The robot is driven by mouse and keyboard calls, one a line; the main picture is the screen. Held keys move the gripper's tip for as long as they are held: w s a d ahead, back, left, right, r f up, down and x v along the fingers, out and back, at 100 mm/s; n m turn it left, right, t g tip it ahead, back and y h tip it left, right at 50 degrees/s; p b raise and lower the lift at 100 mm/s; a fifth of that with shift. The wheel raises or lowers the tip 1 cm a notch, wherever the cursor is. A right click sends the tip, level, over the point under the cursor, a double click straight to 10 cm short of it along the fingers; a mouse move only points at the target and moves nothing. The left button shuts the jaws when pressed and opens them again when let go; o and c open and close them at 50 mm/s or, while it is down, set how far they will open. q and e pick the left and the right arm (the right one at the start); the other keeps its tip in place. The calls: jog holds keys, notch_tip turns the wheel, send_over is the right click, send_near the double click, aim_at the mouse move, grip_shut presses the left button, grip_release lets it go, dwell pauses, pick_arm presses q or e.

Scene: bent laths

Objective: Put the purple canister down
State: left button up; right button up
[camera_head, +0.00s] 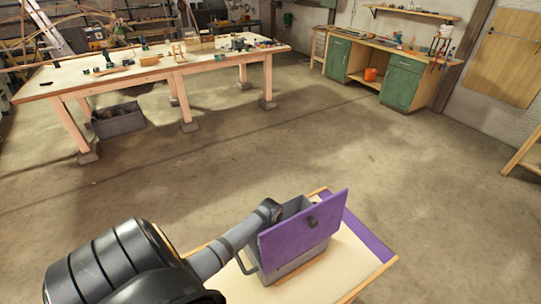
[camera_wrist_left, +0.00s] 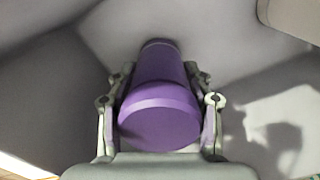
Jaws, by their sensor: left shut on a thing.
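The purple canister (camera_wrist_left: 160,95) shows in the left wrist view, between the two fingers of my left gripper (camera_wrist_left: 158,85), which is shut on it. Grey walls surround it there. Whether its far end touches a surface cannot be told. The canister and my left gripper's fingers are hidden there. My right gripper is not in view.
The box stands on a small pale table (camera_head: 343,262) with a wooden rim and a purple strip (camera_head: 368,238) at its right. A long workbench (camera_head: 215,60) with tools and green cabinets (camera_head: 402,84) stand farther back. The floor between is clear.

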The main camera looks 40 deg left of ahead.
pick_arm(q)
jog(key=shift+f, duration=0.1)
jog(key=o, duration=1.3)
notch_tip(320, 180, up, 12)
jog(key=shift+r+b, duration=0.2)
jog(key=shift+b, duration=0.3)
